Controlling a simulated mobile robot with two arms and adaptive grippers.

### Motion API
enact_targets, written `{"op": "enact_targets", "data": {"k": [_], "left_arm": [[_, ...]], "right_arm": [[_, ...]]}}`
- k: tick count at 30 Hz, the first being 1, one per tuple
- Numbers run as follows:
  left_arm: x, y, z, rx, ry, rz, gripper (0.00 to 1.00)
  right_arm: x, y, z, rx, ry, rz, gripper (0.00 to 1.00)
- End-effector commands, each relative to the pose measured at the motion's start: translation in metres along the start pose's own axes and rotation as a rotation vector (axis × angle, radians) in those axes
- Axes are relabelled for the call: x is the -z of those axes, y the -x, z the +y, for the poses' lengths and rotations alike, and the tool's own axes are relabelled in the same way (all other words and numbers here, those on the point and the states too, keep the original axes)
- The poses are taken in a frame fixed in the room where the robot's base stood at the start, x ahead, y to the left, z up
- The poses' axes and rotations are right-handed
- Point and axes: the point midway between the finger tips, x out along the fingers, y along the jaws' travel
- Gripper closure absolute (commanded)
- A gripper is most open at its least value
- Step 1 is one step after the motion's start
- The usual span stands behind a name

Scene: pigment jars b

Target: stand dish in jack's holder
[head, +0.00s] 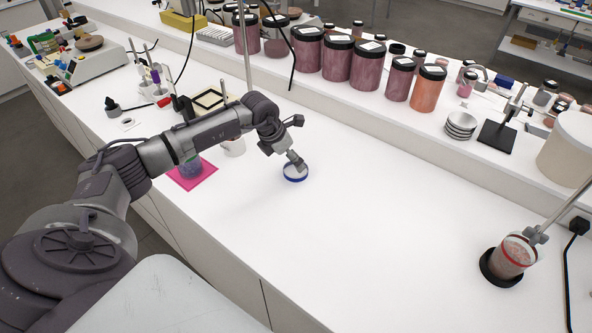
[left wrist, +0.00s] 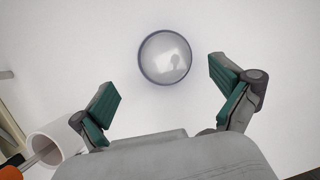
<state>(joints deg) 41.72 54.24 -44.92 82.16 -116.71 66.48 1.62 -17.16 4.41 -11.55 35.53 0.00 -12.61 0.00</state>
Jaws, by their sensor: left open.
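A round, shallow dish with a blue rim (head: 295,173) lies flat on the white bench. It also shows in the left wrist view (left wrist: 165,57), ahead of my fingers. My left gripper (head: 297,162) points down just above or behind the dish; in the left wrist view its green-padded fingers (left wrist: 164,76) are spread wide with nothing between them. I cannot tell whether they touch the dish. A dark-framed, pale-topped stand (head: 207,99) behind my left arm may be the jack; my arm partly hides it and I cannot make out a holder. My right gripper is not in view.
A white cup (head: 234,148) stands left of the dish, and a magenta mat (head: 205,177) with a jar lies beyond it. A raised shelf behind carries pigment jars (head: 338,58). A clamped beaker (head: 512,258) stands at the right. The bench between is clear.

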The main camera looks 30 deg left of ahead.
Motion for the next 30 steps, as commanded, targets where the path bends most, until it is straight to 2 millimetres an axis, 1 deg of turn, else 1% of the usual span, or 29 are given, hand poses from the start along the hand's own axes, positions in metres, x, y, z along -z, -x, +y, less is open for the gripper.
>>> {"op": "enact_targets", "data": {"k": [1, 5, 6, 9, 13, 18, 20, 21, 26, 28, 29, 30], "left_arm": [[0.000, -0.004, -0.002, 0.003, 0.001, 0.004, 0.00], [-0.001, -0.022, -0.007, 0.004, 0.003, 0.006, 0.00], [-0.001, -0.029, -0.008, 0.004, 0.003, 0.005, 0.00], [0.000, -0.042, -0.007, 0.003, 0.003, 0.003, 0.00], [0.000, -0.049, -0.006, 0.001, 0.001, 0.002, 0.00], [0.001, -0.049, -0.006, 0.001, 0.001, 0.002, 0.00], [0.001, -0.049, -0.006, 0.001, 0.001, 0.002, 0.08], [0.001, -0.049, -0.006, 0.001, 0.001, 0.002, 0.15], [0.001, -0.049, -0.006, 0.001, 0.001, 0.002, 0.42], [0.001, -0.049, -0.006, 0.001, 0.001, 0.002, 0.43], [0.001, -0.049, -0.006, 0.001, 0.001, 0.002, 0.46], [0.001, -0.049, -0.006, 0.001, 0.001, 0.002, 0.46]], "right_arm": [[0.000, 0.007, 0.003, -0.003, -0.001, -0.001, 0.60], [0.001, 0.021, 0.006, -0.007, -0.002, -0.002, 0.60], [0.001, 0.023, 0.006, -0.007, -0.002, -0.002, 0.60], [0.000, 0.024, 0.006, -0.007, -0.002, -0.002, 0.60], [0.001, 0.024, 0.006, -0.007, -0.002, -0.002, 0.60], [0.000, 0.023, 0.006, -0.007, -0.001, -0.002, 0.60], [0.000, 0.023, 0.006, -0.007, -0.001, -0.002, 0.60], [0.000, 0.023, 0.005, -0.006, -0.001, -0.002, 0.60], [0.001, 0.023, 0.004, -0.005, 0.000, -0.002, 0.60], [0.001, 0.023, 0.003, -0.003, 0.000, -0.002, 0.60], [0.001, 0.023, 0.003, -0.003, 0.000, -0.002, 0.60], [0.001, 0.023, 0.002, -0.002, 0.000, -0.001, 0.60]]}}
